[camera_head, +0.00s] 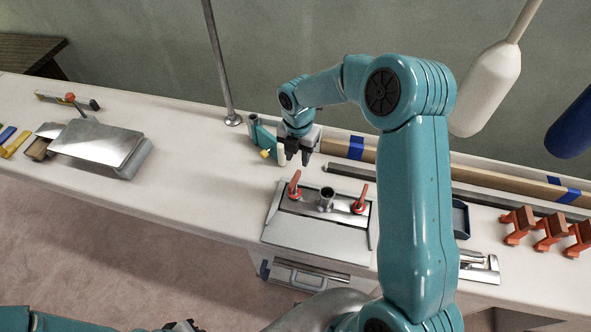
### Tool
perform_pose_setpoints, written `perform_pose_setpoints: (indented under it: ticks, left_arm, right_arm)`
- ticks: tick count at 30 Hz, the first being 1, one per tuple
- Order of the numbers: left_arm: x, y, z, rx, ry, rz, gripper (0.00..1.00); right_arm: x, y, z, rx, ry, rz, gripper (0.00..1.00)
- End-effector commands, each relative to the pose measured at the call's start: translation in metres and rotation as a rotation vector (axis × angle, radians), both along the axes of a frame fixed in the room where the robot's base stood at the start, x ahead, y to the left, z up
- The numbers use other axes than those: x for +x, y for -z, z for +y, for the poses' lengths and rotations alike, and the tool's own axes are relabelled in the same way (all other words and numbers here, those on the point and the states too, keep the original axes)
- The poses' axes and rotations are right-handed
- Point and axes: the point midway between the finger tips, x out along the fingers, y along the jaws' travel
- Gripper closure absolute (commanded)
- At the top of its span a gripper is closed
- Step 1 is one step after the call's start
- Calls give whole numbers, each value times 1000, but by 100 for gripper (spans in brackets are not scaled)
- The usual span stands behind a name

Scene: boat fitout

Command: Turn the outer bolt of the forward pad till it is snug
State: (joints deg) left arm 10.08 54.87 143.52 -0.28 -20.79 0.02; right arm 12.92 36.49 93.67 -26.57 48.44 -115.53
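My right gripper (298,156) hangs above the bench behind a metal fixture, with its two dark fingers apart and nothing visible between them. The metal fixture (343,222) on the bench carries two upright red-handled parts (295,186), (360,200) and a short metal cylinder (327,197) between them. I cannot tell which part is the forward pad or its outer bolt. My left arm shows only at the bottom left edge; its gripper (182,326) is mostly cut off by the frame.
A teal object (262,136) with a yellow tip stands close beside my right gripper. A metal pole (217,60) rises behind. A metal box (100,145) lies left, orange-brown pieces (548,230) and a dark blue tray (460,218) right. The bench between box and fixture is clear.

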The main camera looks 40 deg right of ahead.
Motion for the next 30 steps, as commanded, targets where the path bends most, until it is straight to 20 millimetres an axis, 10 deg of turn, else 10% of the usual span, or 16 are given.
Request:
perform_pose_setpoints:
  ticks: [12,24,28,30]
  left_arm:
    - [0,-13,0,0,0,0,100]
    - [0,-14,0,0,0,0,100]
    - [0,-14,0,0,0,0,100]
    - [0,-14,0,0,0,0,100]
  right_arm:
    - [3,80,1,0,-1,1,62]
    - [6,91,2,1,-1,-2,62]
    - [6,90,2,1,-1,-1,100]
    - [6,90,2,1,-1,-1,100]
